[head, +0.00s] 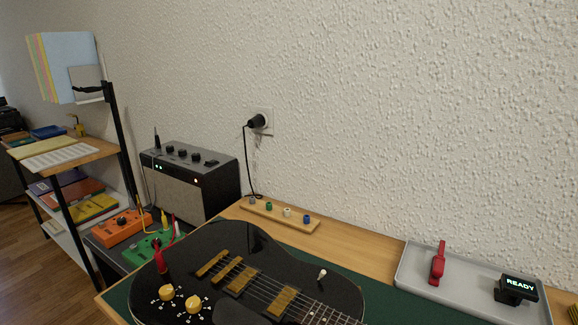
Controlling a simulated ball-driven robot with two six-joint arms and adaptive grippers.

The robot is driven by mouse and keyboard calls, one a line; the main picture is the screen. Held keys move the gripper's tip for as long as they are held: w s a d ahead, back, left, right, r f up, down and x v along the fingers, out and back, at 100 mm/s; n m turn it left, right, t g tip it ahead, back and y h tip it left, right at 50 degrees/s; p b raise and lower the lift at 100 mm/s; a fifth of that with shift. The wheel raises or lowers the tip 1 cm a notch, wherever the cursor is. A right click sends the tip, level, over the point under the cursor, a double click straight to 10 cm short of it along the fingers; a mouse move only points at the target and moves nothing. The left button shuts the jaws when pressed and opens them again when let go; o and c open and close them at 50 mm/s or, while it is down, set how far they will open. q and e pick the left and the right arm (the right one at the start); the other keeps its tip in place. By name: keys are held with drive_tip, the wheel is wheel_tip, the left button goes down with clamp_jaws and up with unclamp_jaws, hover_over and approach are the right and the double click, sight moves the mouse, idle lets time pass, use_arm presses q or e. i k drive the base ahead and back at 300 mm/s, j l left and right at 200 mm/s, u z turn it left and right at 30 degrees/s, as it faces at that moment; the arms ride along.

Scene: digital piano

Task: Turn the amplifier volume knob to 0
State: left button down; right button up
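The amplifier (190,188) stands at the left behind the table, against the wall. It has a black case and a grey-brown front. Several dark knobs (182,153) sit in a row on its top panel. They are too small to read, and I cannot tell which one is the volume or where it points. Small lights glow on the amplifier's front upper edge. Neither of my grippers shows in the head view.
A black electric guitar (228,258) lies on the green mat. Orange (121,228) and green (150,246) pedals with cables sit left of it. A grey tray (400,276) at right holds a red clip-like item and a "READY" display. A shelf (75,152) stands far left.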

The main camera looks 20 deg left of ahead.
sight(195, 157)
drive_tip(key=j+u, duration=0.1)
drive_tip(key=u, duration=0.7)
drive_tip(key=j+u, duration=0.15)
drive_tip(key=u, duration=0.3)
drive_tip(key=i+j, duration=0.1)
drive_tip(key=j+z, duration=0.05)
drive_tip(key=j, duration=0.05)
